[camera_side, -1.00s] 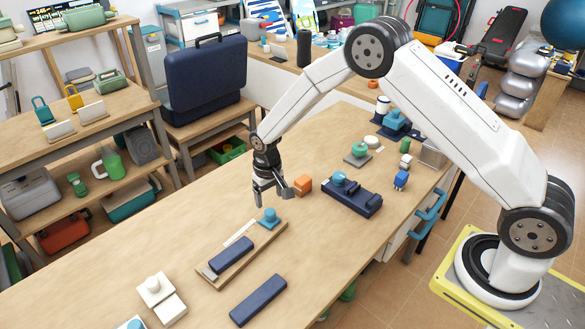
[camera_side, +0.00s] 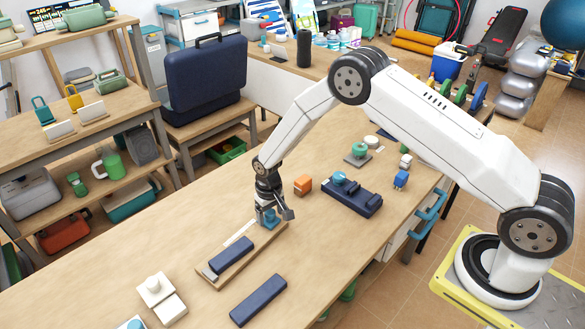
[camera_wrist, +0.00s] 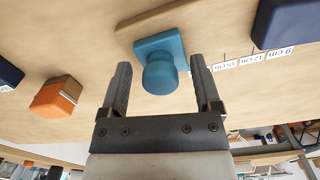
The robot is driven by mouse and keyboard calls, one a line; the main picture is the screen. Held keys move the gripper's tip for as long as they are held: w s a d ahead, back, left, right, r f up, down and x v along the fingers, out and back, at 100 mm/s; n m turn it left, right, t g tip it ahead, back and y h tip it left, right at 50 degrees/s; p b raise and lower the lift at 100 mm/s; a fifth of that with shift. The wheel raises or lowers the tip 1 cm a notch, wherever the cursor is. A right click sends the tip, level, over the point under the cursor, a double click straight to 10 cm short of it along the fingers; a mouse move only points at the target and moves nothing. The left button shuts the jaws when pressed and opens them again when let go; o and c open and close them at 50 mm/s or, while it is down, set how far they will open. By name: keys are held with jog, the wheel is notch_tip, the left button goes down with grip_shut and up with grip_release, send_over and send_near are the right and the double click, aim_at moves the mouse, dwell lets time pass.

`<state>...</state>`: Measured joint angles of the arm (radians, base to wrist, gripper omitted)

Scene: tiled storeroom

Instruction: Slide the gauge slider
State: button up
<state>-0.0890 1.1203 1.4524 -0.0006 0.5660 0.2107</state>
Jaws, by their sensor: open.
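The gauge is a wooden board (camera_side: 214,279) lying on the table, with a white scale strip (camera_side: 239,233) along one side. Its teal slider (camera_side: 264,219), a square base with a round knob, sits at the far end; it also shows in the wrist view (camera_wrist: 160,77). A navy block (camera_side: 231,255) stands on the board nearer the other end. The wrist view shows scale marks (camera_wrist: 228,64) to the right of the slider. My gripper (camera_wrist: 160,62) is open, pointing down over the slider, with a finger on either side of the knob. Contact cannot be told.
An orange block (camera_side: 303,185) stands just right of my gripper. A navy base with a teal knob (camera_side: 352,196) lies farther right. A loose navy bar (camera_side: 258,299) lies in front of the gauge.

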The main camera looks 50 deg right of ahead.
grip_shut()
dwell(1.4)
